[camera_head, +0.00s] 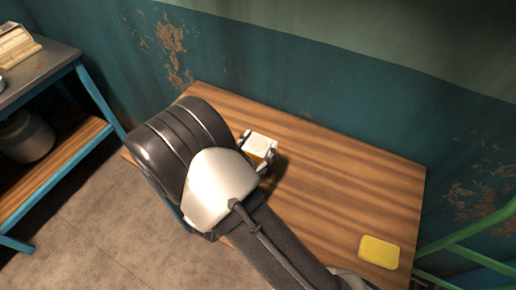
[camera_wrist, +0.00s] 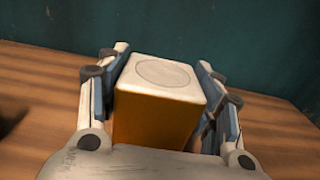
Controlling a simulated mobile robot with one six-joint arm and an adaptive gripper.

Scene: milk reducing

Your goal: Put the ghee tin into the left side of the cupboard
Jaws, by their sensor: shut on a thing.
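The ghee tin appears to be the box with a white top and orange-brown sides (camera_head: 261,144). My gripper (camera_head: 257,151) is shut on it, one finger on each side. In the wrist view the tin (camera_wrist: 155,118) stands upright between the fingers of the gripper (camera_wrist: 163,60), with a round mark on its white top. It is over the wooden table (camera_head: 340,190), with a shadow beside it; I cannot tell whether its base touches the wood. No cupboard can be made out in either view.
A yellow block (camera_head: 379,252) lies at the table's right front corner. A blue-framed shelf unit (camera_head: 60,86) at the left holds a grey pot (camera_head: 27,138) below. A green metal frame (camera_head: 470,240) stands at the right. The table's middle and right are mostly clear.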

